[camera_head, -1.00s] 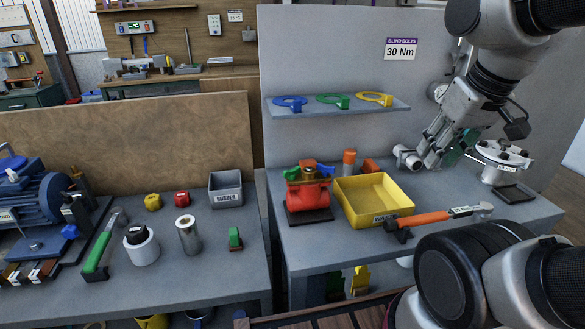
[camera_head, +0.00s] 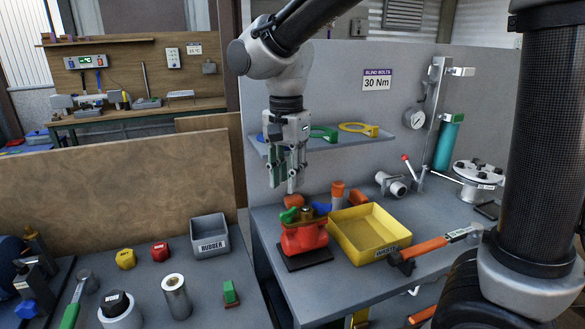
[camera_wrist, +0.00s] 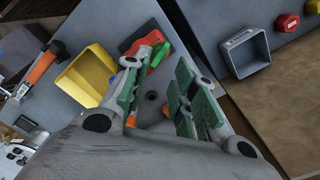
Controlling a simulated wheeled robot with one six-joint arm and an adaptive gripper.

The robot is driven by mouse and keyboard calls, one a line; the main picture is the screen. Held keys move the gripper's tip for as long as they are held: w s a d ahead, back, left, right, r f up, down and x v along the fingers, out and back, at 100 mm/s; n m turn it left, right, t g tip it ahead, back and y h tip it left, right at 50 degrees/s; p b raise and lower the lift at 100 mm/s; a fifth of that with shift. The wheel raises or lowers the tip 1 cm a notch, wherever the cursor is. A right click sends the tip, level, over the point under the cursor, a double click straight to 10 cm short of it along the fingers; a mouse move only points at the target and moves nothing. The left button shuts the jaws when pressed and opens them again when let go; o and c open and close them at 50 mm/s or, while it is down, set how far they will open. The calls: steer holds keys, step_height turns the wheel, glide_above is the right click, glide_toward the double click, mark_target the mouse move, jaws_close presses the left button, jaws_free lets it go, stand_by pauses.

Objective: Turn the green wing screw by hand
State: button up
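The green wing screw (camera_head: 289,215) is on the left of a red block-like body (camera_head: 303,237), with a blue wing screw (camera_head: 322,208) on its right. The red body stands on a dark plate on the grey bench. My gripper (camera_head: 285,185) points down above and behind the green wing screw, apart from it. In the wrist view the green wing screw (camera_wrist: 160,53) shows beyond the fingertips, partly hidden by a finger. My gripper (camera_wrist: 160,95) is open there, with green-padded fingers and nothing held between them.
A yellow bin (camera_head: 372,236) stands right of the red body, and an orange-handled hammer (camera_head: 432,247) lies farther right. A shelf (camera_head: 390,141) with coloured ring tools is behind my gripper. A grey bin (camera_head: 210,236) stands on the left bench.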

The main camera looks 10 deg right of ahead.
mark_target(288, 210)
steer(key=m, duration=0.1)
steer(key=r+m, duration=0.1)
steer(key=shift+w+m, duration=0.15)
steer(key=shift+m, duration=0.15)
steer(key=shift+f+m, duration=0.2)
steer(key=shift+m, duration=1)
steer(key=shift+d+f, duration=0.1)
steer(key=shift+f, duration=3.8)
steer(key=shift+f, duration=0.1)
steer(key=shift+c, duration=0.4)
jaws_close()
